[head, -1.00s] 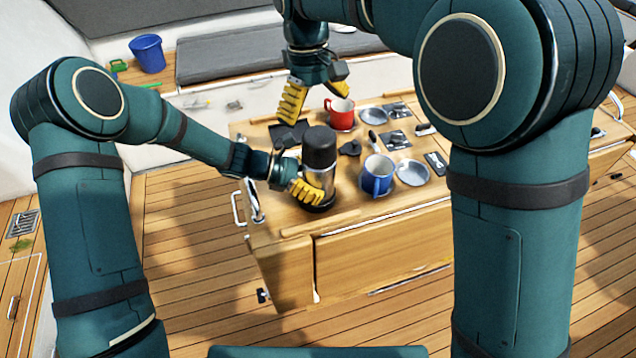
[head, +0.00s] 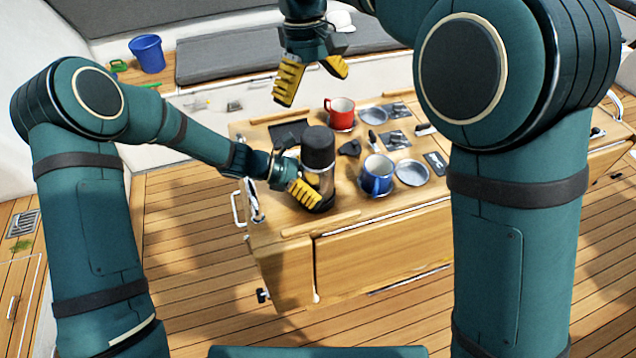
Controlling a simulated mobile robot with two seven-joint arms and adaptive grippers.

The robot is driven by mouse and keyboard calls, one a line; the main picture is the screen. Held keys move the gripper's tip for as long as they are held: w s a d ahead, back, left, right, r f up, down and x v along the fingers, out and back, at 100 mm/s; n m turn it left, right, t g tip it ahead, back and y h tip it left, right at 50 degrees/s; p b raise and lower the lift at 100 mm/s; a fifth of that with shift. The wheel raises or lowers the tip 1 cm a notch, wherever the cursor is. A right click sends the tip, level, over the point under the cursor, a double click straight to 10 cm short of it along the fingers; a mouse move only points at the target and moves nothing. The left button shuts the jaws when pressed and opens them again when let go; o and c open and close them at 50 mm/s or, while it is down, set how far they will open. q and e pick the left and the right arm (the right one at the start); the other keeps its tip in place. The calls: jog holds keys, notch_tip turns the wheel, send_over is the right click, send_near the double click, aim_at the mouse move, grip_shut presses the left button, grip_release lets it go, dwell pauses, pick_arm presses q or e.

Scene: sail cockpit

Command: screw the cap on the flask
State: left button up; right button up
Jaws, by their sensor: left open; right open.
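The flask (head: 321,181) stands upright near the left front of the wooden cockpit table, with a steel body and dark base. The black cap (head: 318,147) sits on its top; I cannot tell how tightly it is seated. My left gripper (head: 308,194) is open at the lower left side of the flask, its yellow fingers overlapping the body; I cannot tell whether they touch it. My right gripper (head: 312,84) is open and empty, in the air above and behind the flask, clear of the cap.
The table (head: 385,222) also holds a red mug (head: 341,112), a blue mug (head: 377,175), a grey plate (head: 411,172), a second plate (head: 372,115) and several small dark items to the right of the flask. A dark flat pad (head: 288,131) lies behind it.

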pick_arm(q)
jog(key=v, duration=1.2)
dwell(0.3)
